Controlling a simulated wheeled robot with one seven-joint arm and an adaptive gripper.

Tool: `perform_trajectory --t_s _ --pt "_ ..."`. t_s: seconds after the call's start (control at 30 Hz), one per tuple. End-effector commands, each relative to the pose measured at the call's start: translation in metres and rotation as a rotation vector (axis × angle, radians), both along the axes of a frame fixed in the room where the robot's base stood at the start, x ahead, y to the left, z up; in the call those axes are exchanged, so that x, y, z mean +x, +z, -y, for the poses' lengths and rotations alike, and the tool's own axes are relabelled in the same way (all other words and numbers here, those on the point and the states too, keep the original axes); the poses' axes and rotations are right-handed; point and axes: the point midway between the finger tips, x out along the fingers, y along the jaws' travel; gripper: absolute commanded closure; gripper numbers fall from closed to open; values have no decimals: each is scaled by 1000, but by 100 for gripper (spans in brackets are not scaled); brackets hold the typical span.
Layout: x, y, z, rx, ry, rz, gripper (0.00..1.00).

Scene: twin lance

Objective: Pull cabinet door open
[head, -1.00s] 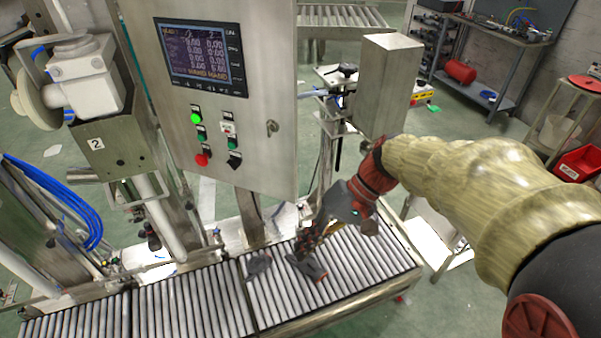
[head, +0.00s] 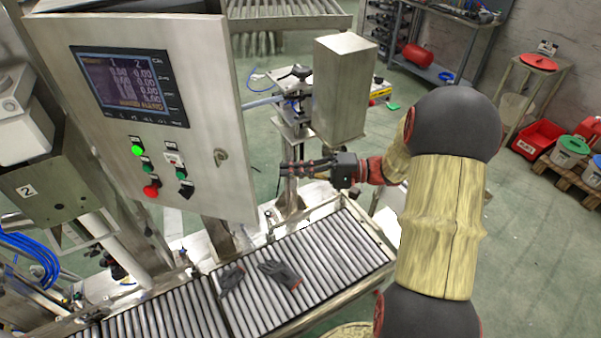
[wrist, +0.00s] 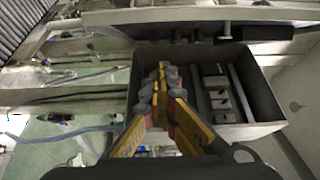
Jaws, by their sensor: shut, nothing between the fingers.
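The steel control cabinet (head: 190,215) fills the upper left of the head view. Its front door carries a screen, buttons and a small latch (head: 220,157) near the right edge. My gripper (head: 284,169) is right of the door's lower right edge, fingers pointing left; contact cannot be told. In the wrist view my gripper (wrist: 163,72) is shut and empty, in front of an open grey box (wrist: 262,85) with parts inside. A pale panel (wrist: 302,125) with a small mark is at its right. I cannot tell for sure whether these are the cabinet's inside and door.
A roller conveyor (head: 325,255) runs below, with dark gloves (head: 280,273) on it. A steel box on a post (head: 342,90) stands just behind my gripper. A shelf bench and red bins (head: 538,138) are farther right.

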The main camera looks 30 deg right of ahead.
Motion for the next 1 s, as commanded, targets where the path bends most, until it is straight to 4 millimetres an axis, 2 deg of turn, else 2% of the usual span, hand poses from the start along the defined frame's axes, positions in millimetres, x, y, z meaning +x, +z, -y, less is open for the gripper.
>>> perform_trajectory --t_s 0.03,0.23,0.4,0.6,1.0 --pt "5 -1 -11 -1 5 0 100" --pt "23 -1 -44 -2 5 0 100" --pt "4 0 -59 -2 1 -1 100" --pt "-6 0 -67 -1 0 -2 100" --pt "-7 0 -68 -1 -1 -2 100"
